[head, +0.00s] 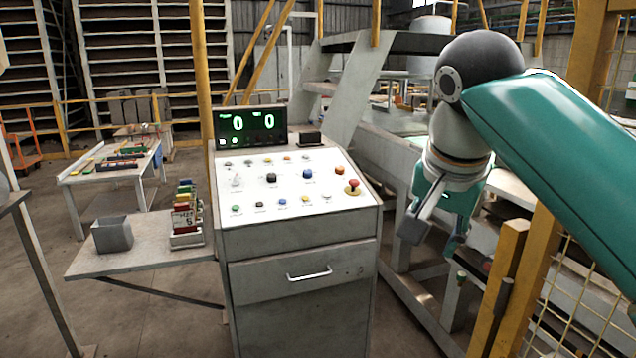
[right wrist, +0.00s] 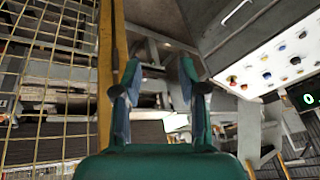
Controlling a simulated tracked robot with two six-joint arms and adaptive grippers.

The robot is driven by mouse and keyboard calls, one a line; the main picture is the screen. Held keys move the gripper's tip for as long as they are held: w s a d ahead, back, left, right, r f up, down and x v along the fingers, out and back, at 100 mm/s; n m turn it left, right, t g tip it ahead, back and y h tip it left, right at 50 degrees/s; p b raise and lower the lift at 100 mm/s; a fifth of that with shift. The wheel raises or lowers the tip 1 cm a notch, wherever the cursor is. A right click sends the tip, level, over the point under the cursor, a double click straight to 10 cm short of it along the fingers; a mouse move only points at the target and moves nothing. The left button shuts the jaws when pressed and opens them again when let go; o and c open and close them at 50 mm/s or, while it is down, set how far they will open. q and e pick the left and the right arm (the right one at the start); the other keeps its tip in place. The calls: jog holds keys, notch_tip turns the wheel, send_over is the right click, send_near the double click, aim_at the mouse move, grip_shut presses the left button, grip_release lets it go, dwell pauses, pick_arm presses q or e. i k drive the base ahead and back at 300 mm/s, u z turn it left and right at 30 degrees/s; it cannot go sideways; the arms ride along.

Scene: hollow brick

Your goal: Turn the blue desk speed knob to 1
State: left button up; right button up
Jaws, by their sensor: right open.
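The control desk (head: 298,225) stands in the middle of the head view with a white sloped panel on top. A blue knob (head: 308,174) sits right of the panel's middle, between a black knob (head: 271,177) and an orange knob (head: 339,170). Its pointer setting is too small to read. My right gripper (head: 432,240) is open and empty, right of the desk and well apart from the knob. In the right wrist view its fingers (right wrist: 160,70) are spread, with the panel (right wrist: 270,62) at the upper right. My left gripper is not in view.
A red mushroom button (head: 352,187) is at the panel's right edge. A screen (head: 251,125) behind the panel shows two green zeros. A side shelf (head: 140,248) holds a grey box (head: 112,234). A yellow post (head: 512,290) and mesh stand beside my right arm.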

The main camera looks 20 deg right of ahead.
aim_at(307, 174)
jog(key=k, duration=0.65)
jog(key=z, duration=0.55)
jog(key=i, duration=2.3)
jog(key=u, duration=1.15)
jog(key=i, duration=0.5)
jog(key=z, duration=0.05)
